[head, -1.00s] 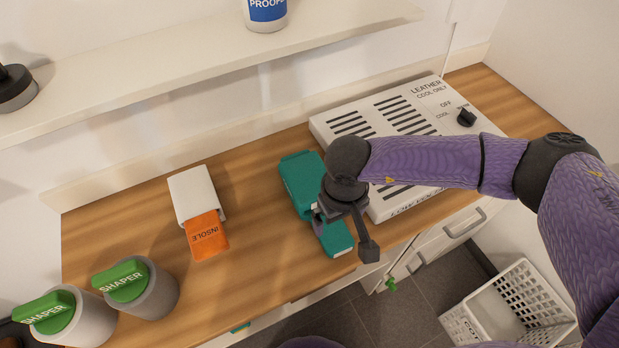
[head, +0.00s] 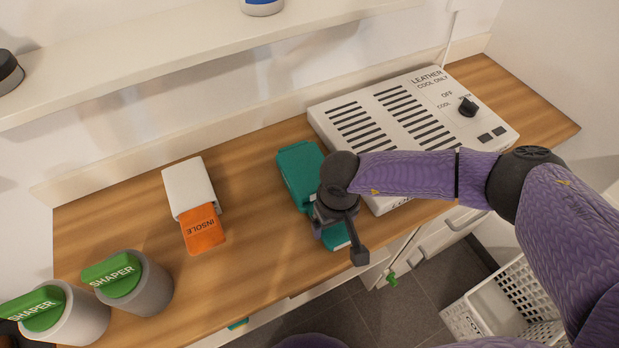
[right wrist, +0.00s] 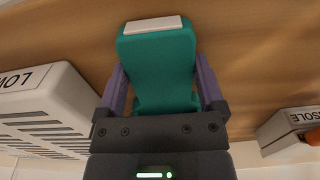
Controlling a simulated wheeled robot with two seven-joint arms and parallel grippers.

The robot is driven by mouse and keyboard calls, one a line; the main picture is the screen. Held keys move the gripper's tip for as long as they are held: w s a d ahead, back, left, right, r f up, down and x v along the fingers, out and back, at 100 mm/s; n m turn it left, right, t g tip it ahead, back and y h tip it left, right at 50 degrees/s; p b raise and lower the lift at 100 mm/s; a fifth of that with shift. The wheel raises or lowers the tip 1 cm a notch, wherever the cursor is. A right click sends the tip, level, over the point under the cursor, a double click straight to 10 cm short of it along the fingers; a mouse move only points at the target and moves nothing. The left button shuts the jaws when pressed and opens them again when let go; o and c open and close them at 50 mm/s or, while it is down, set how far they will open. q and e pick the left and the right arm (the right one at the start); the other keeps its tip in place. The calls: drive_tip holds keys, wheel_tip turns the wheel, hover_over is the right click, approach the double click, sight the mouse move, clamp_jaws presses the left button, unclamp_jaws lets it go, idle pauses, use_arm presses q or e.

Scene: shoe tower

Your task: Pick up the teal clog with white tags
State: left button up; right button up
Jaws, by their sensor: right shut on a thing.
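The teal clog (head: 298,168) is on the wooden counter, or very close above it, just left of the white machine. My right gripper (head: 337,212) is over its near half and hides its middle. In the right wrist view the clog (right wrist: 158,62) is between the two purple fingers (right wrist: 160,88), which are shut on its sides. A white tag (right wrist: 153,25) shows at the clog's far end in that view. I cannot tell whether the clog is clear of the counter. My left gripper is not in view.
A white vented machine (head: 445,135) stands close right of the clog. A white box (head: 188,185) with an orange insole (head: 203,230) lies to the left. Two grey cups with green shapers (head: 150,290) stand at front left. Bare counter (head: 255,240) lies between box and clog.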

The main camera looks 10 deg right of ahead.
drive_tip(key=shift+r, duration=0.35)
wheel_tip(320, 180, up, 8)
drive_tip(key=p, duration=0.2)
drive_tip(key=shift+r+p, duration=0.1)
drive_tip(key=shift+p, duration=0.2)
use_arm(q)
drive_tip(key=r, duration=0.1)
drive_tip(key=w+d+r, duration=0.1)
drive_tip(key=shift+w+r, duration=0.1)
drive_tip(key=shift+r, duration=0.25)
use_arm(e)
drive_tip(key=s+d+r+m, duration=0.1)
drive_tip(key=d+r+m, duration=0.2)
drive_tip(key=r, duration=1)
drive_tip(key=shift+d+r+m, duration=0.3)
drive_tip(key=shift+d, duration=0.9)
